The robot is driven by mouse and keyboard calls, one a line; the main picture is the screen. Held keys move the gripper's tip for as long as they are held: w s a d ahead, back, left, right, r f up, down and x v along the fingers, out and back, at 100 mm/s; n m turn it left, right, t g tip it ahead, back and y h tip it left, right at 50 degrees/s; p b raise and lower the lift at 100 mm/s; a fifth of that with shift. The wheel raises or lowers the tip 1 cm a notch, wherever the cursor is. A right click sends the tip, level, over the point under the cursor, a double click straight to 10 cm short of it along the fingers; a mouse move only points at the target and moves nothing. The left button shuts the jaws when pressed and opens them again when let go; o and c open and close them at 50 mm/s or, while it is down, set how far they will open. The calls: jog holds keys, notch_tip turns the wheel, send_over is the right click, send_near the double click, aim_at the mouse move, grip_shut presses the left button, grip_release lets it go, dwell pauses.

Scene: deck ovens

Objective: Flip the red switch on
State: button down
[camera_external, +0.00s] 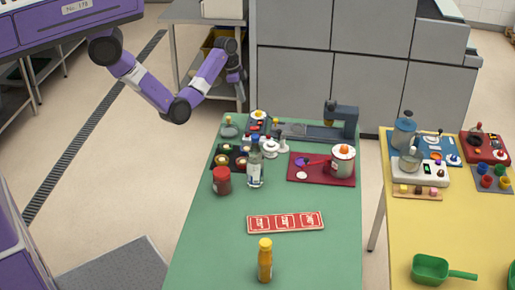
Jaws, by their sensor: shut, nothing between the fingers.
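I cannot make out a red switch for certain at this size. Small red parts (255,127) show among the items at the far left end of the green table. A red device (484,147) with pale knobs stands at the far right of the yellow table. My gripper (238,92) hangs in the air beyond the green table's far left corner, in front of a metal bench. It is shut and empty, apart from all the table items. Its fingertips are small and dark in this view.
The green table (205,258) holds a red jar (221,181), a clear bottle (255,168), a pot (342,159) on a red tray (320,180), a red panel (285,222) and a yellow bottle (265,262). The yellow table (400,225) stands to the right.

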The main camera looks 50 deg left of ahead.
dwell(0.3)
jog(key=b, duration=0.1)
jog(key=h+b, duration=0.1)
jog(key=b, duration=0.1)
jog(key=shift+w+d+r+t, duration=0.1)
jog(key=shift+w+d+t, duration=0.1)
jog(key=shift+w+t, duration=0.15)
dwell(0.3)
jog(key=b, duration=1.3)
send_near(257, 126)
jog(key=x, duration=0.5)
jog(key=shift+p+x, duration=0.35)
jog(key=shift+x, duration=0.55)
jog(key=shift+w, duration=0.1)
